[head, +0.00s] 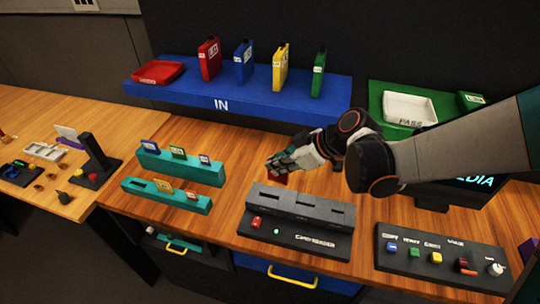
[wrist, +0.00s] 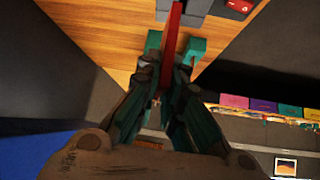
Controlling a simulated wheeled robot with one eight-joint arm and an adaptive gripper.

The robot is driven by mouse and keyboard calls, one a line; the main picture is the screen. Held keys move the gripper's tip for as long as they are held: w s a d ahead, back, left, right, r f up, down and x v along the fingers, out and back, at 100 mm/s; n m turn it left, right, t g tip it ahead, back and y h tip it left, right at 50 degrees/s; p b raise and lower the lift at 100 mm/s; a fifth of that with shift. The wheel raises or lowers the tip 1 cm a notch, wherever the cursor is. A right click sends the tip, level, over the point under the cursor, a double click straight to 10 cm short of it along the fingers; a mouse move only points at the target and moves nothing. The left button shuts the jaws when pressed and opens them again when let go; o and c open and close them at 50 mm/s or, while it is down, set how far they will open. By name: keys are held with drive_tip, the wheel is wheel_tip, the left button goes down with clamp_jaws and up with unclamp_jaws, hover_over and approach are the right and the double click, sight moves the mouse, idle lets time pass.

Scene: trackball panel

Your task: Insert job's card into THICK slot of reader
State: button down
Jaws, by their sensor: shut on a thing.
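My gripper (head: 285,163) is shut on a red card (head: 277,178). In the wrist view, the card (wrist: 173,40) shows nearly edge-on between the fingers (wrist: 170,78) and points away from the palm. The dark grey reader (head: 340,222) stands on the wooden bench, with several dark slots along its stepped top. Slot widths are too small to compare here. A red part (head: 257,222) and a lit green lamp (head: 276,231) are on its front. The card is apart from the reader.
Teal racks (head: 150,165) with small coloured cards stand to the left. A blue IN shelf (head: 170,97) carries a red tray and several upright coloured cases. A green shelf (head: 385,98) with a white PASS tray lies behind my arm. A button panel (head: 440,258) stands right of the reader.

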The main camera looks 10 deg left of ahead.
sight(269, 177)
drive_tip(key=shift+s+a+r+n+g, duration=0.3)
drive_tip(key=shift+a+n, duration=0.1)
drive_tip(key=shift+a, duration=0.2)
drive_tip(key=shift+s+a+r+n+g, duration=0.2)
drive_tip(key=shift+s+a+n+g, duration=0.15)
drive_tip(key=shift+a, duration=0.25)
drive_tip(key=shift+w+f+b, duration=0.1)
drive_tip(key=shift+f+b, duration=2.35)
drive_tip(key=shift+f, duration=0.45)
drive_tip(key=shift+f+b, duration=2.25)
drive_tip(key=shift+f, duration=0.15)
drive_tip(key=c, duration=1.7)
unclamp_jaws()
drive_tip(key=shift+o, duration=0.2)
drive_tip(key=v, duration=1.2)
drive_tip(key=shift+d, duration=0.2)
